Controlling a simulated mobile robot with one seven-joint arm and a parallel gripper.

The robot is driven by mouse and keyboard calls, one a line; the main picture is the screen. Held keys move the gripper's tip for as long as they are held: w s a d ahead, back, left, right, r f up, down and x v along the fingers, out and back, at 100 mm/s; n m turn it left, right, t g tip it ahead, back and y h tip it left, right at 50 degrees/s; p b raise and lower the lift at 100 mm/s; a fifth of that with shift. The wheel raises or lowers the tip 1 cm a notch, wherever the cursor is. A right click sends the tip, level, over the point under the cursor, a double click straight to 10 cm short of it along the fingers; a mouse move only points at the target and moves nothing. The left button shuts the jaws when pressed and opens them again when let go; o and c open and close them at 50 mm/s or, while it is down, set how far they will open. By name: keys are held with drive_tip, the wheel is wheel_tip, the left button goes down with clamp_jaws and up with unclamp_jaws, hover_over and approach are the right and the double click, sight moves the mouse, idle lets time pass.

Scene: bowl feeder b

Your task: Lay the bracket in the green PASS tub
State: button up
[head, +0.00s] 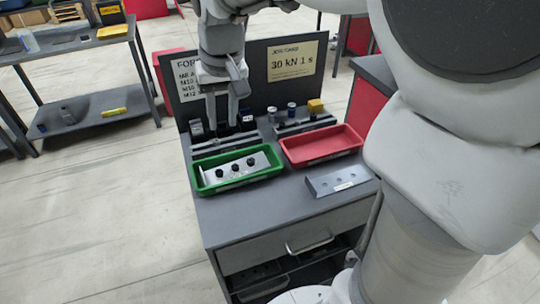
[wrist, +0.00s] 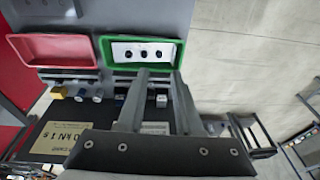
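The bracket (head: 222,169), a pale metal piece with three dark round spots, lies inside the green tub (head: 274,166) on the bench. In the head view it sits tilted, one side near the tub's left rim. In the wrist view the bracket (wrist: 128,52) also shows inside the green tub (wrist: 183,52). My gripper (head: 221,118) is behind the green tub, over the back of the bench, apart from the bracket. Its two fingers are spread with nothing between them; they also show in the wrist view (wrist: 160,78).
A red tub (head: 343,155) stands to the right of the green one. A grey labelled plate with holes (head: 338,181) lies in front of it. Small parts and a yellow block (head: 315,106) stand behind the tubs, before upright sign boards (head: 294,62). The bench's front left corner is clear.

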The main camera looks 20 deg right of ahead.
drive_tip(key=s+d+t, duration=0.1)
drive_tip(key=s+d, duration=0.1)
drive_tip(key=s, duration=0.7)
drive_tip(key=s+d+t, duration=0.2)
drive_tip(key=s, duration=0.6)
drive_tip(key=shift+s+d+h, duration=0.3)
drive_tip(key=shift+s+d, duration=0.05)
drive_tip(key=shift+r, duration=0.1)
wheel_tip(320, 180, up, 5)
drive_tip(key=p, duration=0.5)
drive_tip(key=shift+r, duration=0.15)
drive_tip(key=shift+d, duration=0.1)
